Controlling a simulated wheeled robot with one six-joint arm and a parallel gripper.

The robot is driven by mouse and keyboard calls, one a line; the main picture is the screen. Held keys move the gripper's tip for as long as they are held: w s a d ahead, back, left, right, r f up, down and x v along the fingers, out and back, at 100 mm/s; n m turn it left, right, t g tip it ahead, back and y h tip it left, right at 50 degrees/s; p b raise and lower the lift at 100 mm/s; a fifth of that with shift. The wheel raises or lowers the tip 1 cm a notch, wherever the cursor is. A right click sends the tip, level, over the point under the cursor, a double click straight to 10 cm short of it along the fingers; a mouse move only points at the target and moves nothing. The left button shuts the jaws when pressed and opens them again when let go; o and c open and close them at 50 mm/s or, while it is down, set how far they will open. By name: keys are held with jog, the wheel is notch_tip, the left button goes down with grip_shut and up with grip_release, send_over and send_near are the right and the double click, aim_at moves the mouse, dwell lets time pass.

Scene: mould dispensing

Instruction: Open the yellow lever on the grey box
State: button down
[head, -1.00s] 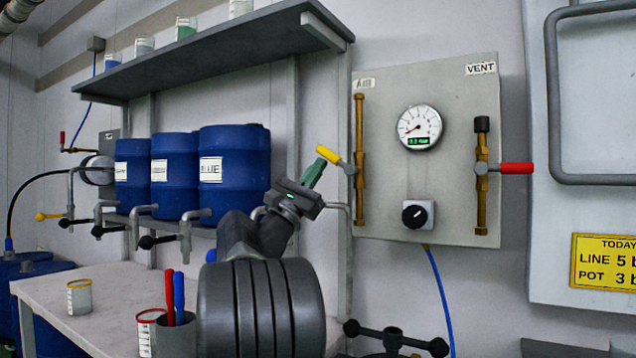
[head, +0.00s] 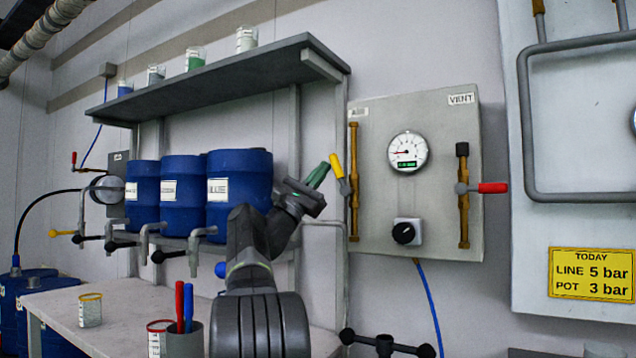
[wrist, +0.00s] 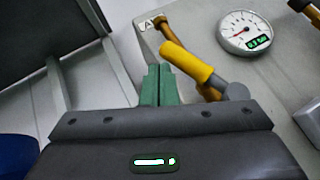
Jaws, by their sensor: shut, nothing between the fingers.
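The grey box (head: 376,224) hangs on the wall right of centre in the head view. Its yellow lever (head: 337,166) sits at the left edge, on a brass pipe labelled AIR. The lever now stands steeply, tilted with its upper end to the left. In the wrist view the yellow lever (wrist: 187,63) slants just right of my fingers. My gripper (head: 318,176) is shut and empty, with green fingers together just left of the lever. The fingers (wrist: 160,84) appear very close to the lever; I cannot tell whether they touch.
A red lever (head: 493,188) is on the right pipe of the box, with a gauge (head: 407,152) and black knob (head: 404,233) between. A shelf (head: 215,80) and blue barrels (head: 240,190) are at left. A workbench (head: 60,310) lies below.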

jog(key=m+g, duration=0.1)
jog(key=r+m+g+p, duration=0.1)
jog(key=m+g, duration=0.2)
jog(key=shift+s+d+r+g, duration=0.2)
jog(key=shift+d+r+g, duration=0.1)
jog(key=shift+r, duration=0.05)
jog(key=shift+s+d+r+m+g+y+p, duration=0.15)
jog(key=shift+d+m+g+y+p, duration=0.1)
jog(key=shift+m+g, duration=0.55)
jog(key=shift+s+d+m+g+y+p, duration=0.15)
jog(key=shift+d+m+g+p, duration=0.1)
jog(key=shift+m+g, duration=0.5)
jog(key=shift+s, duration=0.1)
